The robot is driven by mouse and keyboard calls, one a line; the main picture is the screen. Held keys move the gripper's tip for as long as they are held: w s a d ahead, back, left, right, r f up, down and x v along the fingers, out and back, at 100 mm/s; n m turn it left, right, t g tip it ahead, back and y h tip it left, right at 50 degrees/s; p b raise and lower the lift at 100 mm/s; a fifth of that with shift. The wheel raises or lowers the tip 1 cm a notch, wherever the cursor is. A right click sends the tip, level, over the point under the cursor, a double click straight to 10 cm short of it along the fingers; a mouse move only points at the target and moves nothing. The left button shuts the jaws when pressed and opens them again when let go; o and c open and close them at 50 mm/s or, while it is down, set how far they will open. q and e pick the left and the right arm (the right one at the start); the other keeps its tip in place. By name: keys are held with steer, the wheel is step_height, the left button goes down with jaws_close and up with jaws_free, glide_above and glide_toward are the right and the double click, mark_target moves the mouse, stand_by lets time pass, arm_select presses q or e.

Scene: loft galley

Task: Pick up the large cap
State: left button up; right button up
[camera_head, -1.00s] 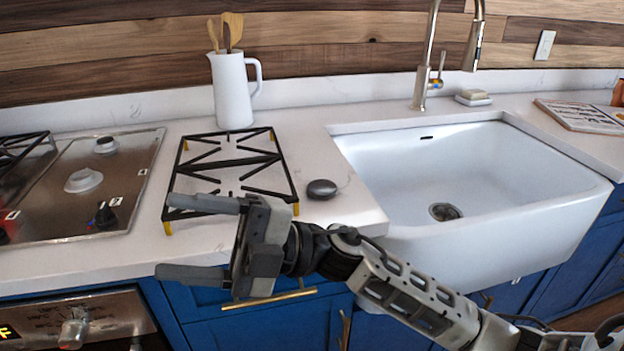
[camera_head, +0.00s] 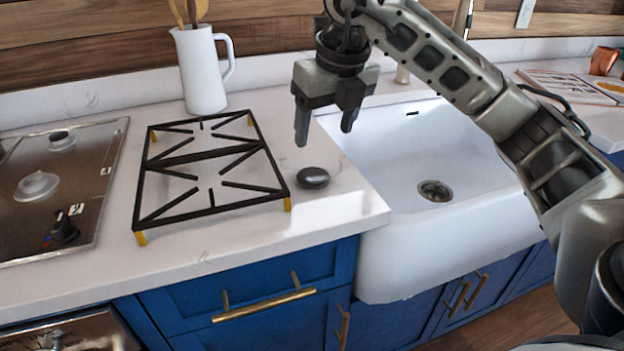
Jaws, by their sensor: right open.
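The large cap looks to be the dark, round, flattened piece (camera_head: 313,178) lying on the white counter between the black grate and the sink. My right gripper (camera_head: 324,136) is above it, pointing down, with its two fingers apart and nothing between them. The fingertips are clear of the cap, a little above and behind it in the picture. My left gripper is not in view.
The black grate (camera_head: 207,206) with yellow feet lies on the counter left of the cap. A white pitcher (camera_head: 203,75) with wooden utensils stands behind it. The steel cooktop (camera_head: 95,190) is at left. The white sink (camera_head: 400,160) opens at right.

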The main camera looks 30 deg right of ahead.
mark_target(314, 176)
steer(key=x, duration=1)
steer(key=shift+w+a+f+p, duration=0.1)
steer(key=shift+f+p, duration=0.25)
steer(key=c, duration=0.8)
